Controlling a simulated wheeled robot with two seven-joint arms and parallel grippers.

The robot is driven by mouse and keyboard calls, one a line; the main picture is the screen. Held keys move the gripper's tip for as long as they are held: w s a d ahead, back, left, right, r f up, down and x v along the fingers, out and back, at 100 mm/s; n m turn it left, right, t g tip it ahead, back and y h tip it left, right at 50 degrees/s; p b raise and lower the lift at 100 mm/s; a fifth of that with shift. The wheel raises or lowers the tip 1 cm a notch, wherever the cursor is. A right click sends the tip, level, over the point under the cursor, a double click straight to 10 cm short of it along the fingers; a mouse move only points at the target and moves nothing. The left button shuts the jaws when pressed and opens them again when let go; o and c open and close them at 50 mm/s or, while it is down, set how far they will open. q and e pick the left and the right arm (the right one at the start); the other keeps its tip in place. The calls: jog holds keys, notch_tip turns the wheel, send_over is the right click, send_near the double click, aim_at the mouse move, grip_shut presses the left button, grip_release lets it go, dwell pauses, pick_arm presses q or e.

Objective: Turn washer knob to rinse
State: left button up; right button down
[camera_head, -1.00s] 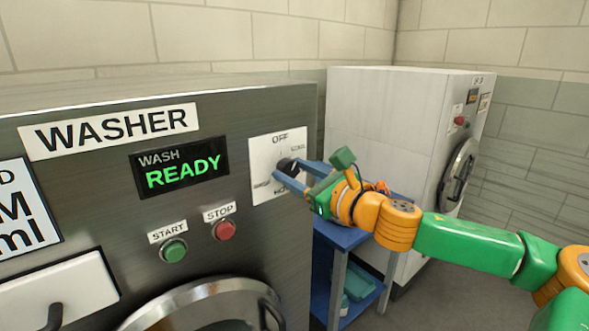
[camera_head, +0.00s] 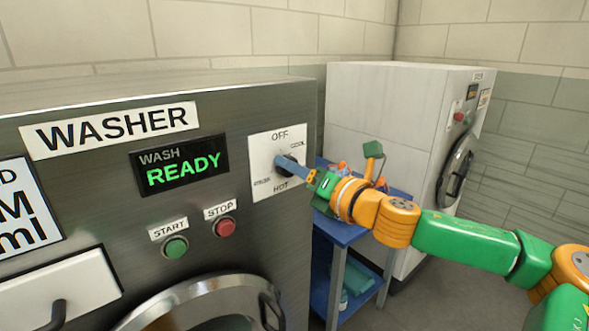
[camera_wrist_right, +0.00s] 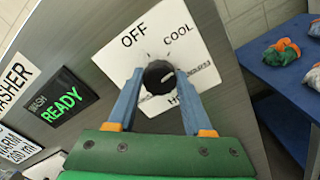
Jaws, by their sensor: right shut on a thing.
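The washer knob (camera_head: 293,157) is dark and round, on a white dial plate (camera_head: 258,147) at the right of the washer's front. The plate reads OFF at top, COOL at upper right and HOT at bottom; a small side label is too blurred to read surely. My right gripper (camera_head: 290,165) is at the knob. In the right wrist view its blue fingers (camera_wrist_right: 158,80) are shut on the black knob (camera_wrist_right: 157,74), one on each side. A light pointer mark on the knob slants up and right. The display (camera_head: 180,166) reads WASH READY. My left gripper is not in view.
Green START (camera_head: 174,248) and red STOP (camera_head: 225,228) buttons sit below the display, above the round door (camera_head: 205,305). A blue cart (camera_head: 345,232) with orange and green items stands right of the washer. A white machine (camera_head: 385,130) stands behind it.

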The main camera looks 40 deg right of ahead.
jog(key=shift+a+f+m+b, duration=0.1)
jog(key=shift+m+b, duration=0.9)
jog(key=shift+m, duration=6.7)
jog(key=shift+f+m+b, duration=0.1)
jog(key=shift+m+b, duration=0.85)
jog(key=shift+m, duration=6.75)
jog(key=shift+c, duration=1.5)
grip_release()
